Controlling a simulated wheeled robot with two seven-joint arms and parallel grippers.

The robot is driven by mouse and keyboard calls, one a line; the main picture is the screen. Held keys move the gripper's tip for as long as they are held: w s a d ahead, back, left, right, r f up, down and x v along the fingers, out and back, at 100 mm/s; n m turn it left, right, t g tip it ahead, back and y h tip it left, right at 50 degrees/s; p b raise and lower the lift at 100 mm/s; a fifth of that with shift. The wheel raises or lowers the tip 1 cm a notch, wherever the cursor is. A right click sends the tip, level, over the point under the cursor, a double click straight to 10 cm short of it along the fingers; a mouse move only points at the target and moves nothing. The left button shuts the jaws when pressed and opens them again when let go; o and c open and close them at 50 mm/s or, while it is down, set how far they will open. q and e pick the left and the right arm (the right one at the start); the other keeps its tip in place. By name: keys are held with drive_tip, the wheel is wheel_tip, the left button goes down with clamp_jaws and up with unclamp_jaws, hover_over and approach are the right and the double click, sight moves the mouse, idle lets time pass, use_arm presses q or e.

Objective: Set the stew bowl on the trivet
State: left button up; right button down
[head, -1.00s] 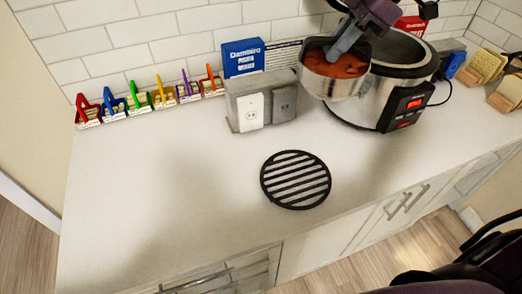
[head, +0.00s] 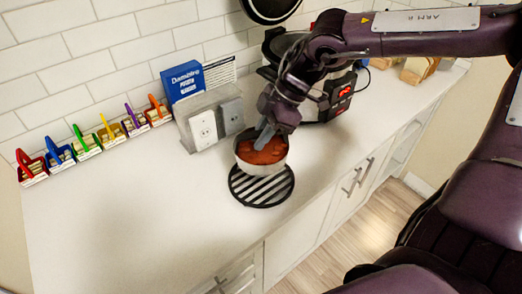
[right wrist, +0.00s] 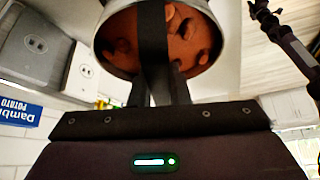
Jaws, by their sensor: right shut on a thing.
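The stew bowl (head: 262,168), a metal bowl with reddish-brown chunky stew, is in the middle of the head view. My right gripper (head: 264,138) comes down from above and is shut on the bowl's rim. The black round slatted trivet (head: 263,192) lies on the white counter. The bowl overlaps the trivet's back part in the head view; whether it touches the trivet cannot be told. In the right wrist view, the gripper's dark fingers (right wrist: 160,80) cross in front of the bowl (right wrist: 118,50). My left gripper is not in view.
A cooker (head: 338,95) with a red display stands behind my right arm. A holder with outlet plates (head: 204,128) and a blue box (head: 183,82) stand at the wall. Several coloured clips (head: 87,140) line the wall at left. The front-left counter is clear.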

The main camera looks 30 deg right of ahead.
sight(267, 146)
wheel_tip(267, 146, down, 2)
drive_tip(key=shift+f, duration=0.1)
wheel_tip(267, 146, down, 3)
drive_tip(key=shift+f+p, duration=0.2)
drive_tip(key=shift+p, duration=0.15)
drive_tip(key=shift+w+f, duration=0.1)
drive_tip(key=shift+f, duration=0.2)
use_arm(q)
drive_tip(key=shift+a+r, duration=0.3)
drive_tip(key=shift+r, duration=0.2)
use_arm(e)
drive_tip(key=shift+f+b, duration=0.15)
drive_tip(key=shift+b, duration=0.15)
drive_tip(key=c, duration=1.4)
unclamp_jaws()
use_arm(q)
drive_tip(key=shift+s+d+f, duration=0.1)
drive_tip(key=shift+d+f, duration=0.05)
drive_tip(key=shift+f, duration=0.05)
use_arm(e)
drive_tip(key=shift+o, duration=0.2)
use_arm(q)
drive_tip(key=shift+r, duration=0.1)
